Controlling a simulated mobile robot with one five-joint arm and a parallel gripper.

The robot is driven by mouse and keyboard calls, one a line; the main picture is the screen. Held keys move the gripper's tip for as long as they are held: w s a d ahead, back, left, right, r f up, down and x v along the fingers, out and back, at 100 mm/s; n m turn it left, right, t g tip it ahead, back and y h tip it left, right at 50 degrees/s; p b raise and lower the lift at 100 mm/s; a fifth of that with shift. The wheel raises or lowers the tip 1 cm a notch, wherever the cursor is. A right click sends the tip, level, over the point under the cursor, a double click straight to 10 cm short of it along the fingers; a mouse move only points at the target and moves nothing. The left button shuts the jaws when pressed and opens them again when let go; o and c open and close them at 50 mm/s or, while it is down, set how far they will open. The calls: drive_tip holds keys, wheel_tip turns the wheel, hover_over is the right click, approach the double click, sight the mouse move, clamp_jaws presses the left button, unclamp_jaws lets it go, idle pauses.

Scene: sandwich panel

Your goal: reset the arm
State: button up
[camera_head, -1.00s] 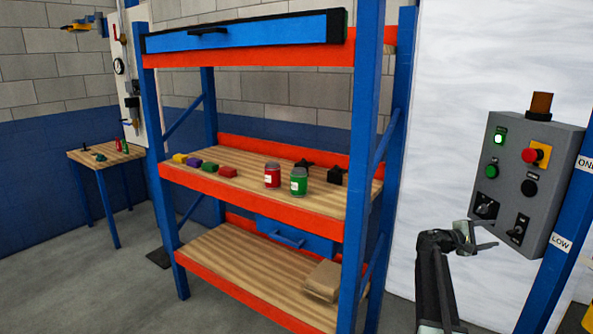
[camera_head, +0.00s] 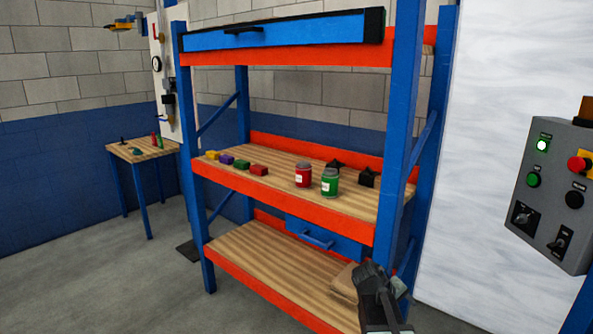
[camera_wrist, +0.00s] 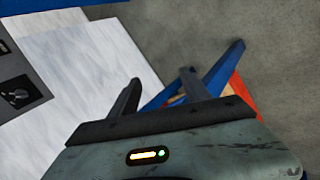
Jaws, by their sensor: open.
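My arm shows at the lower right of the head view, folded in front of the shelf's right end and partly covering a cardboard box (camera_head: 345,283) on the bottom shelf. In the wrist view my gripper (camera_wrist: 162,88) has its two dark fingers apart, with nothing between them. Behind the fingers are the white wall panel (camera_wrist: 95,55), the grey floor and part of the blue and orange shelf. The fingers cannot be made out in the head view.
A blue and orange shelf (camera_head: 285,200) holds coloured blocks, a red can (camera_head: 303,175) and a green can (camera_head: 329,183). A grey control panel (camera_head: 552,190) stands at the right. A small table (camera_head: 140,152) stands at the back left. Grey floor lies open at the left.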

drive_tip(key=s+a+f+m+g+y, duration=0.4)
drive_tip(key=s+a+y, duration=0.4)
drive_tip(key=s+a, duration=0.65)
wheel_tip(320, 180, up, 15)
drive_tip(key=w+a+p, duration=0.1)
drive_tip(key=p, duration=1.5)
drive_tip(key=shift+w+t+h, duration=0.25)
drive_tip(key=shift+t+h, duration=0.05)
drive_tip(key=shift+t, duration=0.1)
drive_tip(key=shift+f, duration=0.15)
